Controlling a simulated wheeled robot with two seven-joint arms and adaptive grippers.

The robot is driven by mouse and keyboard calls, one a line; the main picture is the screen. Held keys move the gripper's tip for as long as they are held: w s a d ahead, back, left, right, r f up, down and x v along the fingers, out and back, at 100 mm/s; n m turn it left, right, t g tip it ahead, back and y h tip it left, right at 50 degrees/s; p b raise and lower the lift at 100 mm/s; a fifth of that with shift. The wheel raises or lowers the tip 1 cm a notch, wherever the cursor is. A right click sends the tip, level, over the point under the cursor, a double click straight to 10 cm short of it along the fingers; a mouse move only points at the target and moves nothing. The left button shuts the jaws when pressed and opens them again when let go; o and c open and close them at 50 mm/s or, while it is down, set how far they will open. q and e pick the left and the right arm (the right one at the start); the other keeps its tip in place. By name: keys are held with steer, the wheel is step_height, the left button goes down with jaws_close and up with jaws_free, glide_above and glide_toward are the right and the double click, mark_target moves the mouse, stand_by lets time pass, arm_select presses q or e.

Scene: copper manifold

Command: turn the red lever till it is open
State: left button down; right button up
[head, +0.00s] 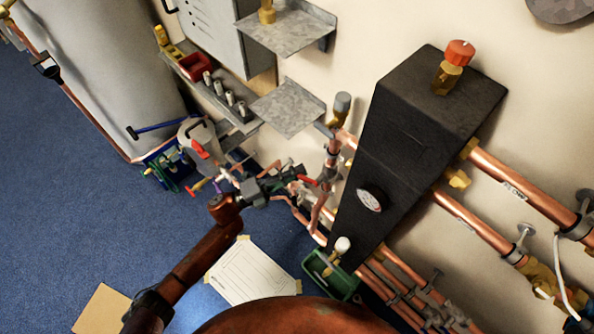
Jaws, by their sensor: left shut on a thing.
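The red lever (307,180) is on the copper pipework left of the black box, at the middle of the head view. It is small here, and the fingers partly hide it, so its exact angle is hard to read. My left gripper (292,178) reaches in from the lower left and is shut on the red lever at the pipes. My right gripper is not in view.
A black insulated box (405,130) with a red-capped brass valve (459,54) stands right of the lever. Copper pipes (480,225) run along the wall. Grey shelves (289,108) are above. A green container (330,277) and a paper sheet (250,275) are below.

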arm_select(q)
steer(key=s+d+f+n+t+y+p, duration=0.2)
steer(key=n+t, duration=0.3)
steer(key=n, duration=0.8)
steer(key=s+d+f+n+t+y+p, duration=0.2)
steer(key=f+n+t+y+p, duration=0.1)
steer(key=n, duration=0.9)
steer(key=shift+s+d+f+n+t+y, duration=0.4)
steer(key=shift+f+t+y, duration=0.3)
steer(key=shift+t+y, duration=0.6)
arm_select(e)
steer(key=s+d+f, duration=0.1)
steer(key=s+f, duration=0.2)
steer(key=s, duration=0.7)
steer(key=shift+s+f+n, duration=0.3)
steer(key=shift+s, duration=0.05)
arm_select(q)
steer(key=c, duration=1.9)
jaws_free()
